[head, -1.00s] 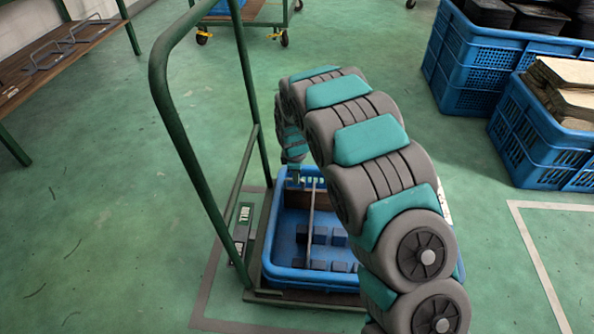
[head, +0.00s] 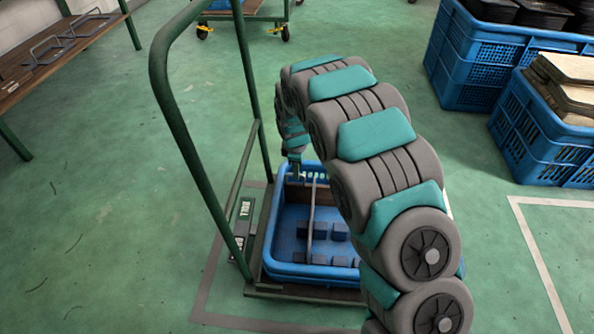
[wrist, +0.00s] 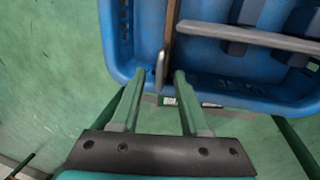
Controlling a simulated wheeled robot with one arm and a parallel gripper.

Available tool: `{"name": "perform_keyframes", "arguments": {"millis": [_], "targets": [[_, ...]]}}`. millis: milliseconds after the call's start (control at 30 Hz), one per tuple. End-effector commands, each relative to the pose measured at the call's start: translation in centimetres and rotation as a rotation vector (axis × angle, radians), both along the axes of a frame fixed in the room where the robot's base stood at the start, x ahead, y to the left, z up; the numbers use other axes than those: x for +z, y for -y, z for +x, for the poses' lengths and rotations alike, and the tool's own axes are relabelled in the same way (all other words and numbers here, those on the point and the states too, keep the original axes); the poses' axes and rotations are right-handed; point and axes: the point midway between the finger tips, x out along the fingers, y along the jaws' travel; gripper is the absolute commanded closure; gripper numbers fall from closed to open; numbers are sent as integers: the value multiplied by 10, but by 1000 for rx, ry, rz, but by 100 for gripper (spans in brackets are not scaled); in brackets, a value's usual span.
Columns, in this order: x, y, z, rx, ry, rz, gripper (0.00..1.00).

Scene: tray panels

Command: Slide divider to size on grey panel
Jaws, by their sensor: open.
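A blue tray (head: 282,262) stands on a low cart. A brown upright board, the divider (head: 297,192), crosses its far part in the head view, partly behind my arm. In the wrist view the divider (wrist: 171,28) is seen edge-on, with a grey rounded tab (wrist: 160,70) at its near end. My gripper (wrist: 156,72) is open, its two green fingers on either side of the tab with gaps between. In the head view my gripper (head: 296,173) is at the tray's far left. A grey panel (head: 243,218) with white lettering lies left of the tray, partly behind the cart handle.
A thin grey bar (head: 311,222) runs lengthwise over the tray, above several dark blue blocks (head: 338,231). The green cart handle (head: 186,125) rises on the left. Blue crates (head: 545,140) stand at the right, a bench (head: 50,60) at the upper left. Open floor lies left.

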Motion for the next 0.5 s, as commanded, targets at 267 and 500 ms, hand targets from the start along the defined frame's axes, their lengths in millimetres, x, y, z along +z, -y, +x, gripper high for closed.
{"name": "perform_keyframes", "arguments": {"millis": [267,500], "targets": [[45,-1,-8,1,4,3,55],[61,-1,-12,-1,0,1,55]]}}
